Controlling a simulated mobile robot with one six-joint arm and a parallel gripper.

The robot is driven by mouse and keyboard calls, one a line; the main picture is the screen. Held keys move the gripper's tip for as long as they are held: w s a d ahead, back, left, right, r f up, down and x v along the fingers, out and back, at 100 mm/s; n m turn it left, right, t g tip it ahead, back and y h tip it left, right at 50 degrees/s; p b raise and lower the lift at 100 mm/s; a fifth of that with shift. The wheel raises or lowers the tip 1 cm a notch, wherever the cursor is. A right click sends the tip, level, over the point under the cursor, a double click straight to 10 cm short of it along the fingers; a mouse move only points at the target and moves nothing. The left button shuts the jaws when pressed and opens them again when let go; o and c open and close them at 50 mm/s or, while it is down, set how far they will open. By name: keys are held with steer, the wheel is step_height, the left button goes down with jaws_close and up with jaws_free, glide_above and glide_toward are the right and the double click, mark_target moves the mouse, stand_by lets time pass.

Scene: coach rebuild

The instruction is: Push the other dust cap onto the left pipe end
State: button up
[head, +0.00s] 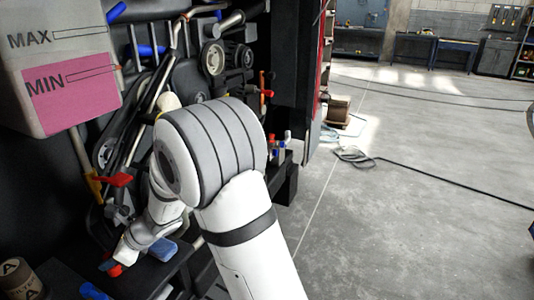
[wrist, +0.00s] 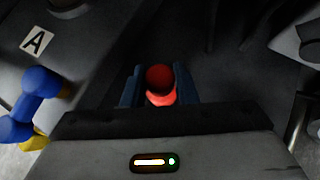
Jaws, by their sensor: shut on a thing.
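My gripper (wrist: 160,88) is shut on a red dust cap (wrist: 160,80), which sits between its two bluish fingers in the wrist view. In the head view my gripper (head: 110,264) is low at the left, over a dark ledge, with a bit of red (head: 115,270) at its tip. My white arm hides much of the middle of the head view. I cannot make out the left pipe end for certain in either view. Whether the cap touches anything beyond the fingers cannot be told.
A tank (head: 60,65) hangs upper left. Open floor (head: 400,190) lies right.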

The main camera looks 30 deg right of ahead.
jaws_close()
step_height(320, 180, up, 6)
steer(key=p, duration=0.5)
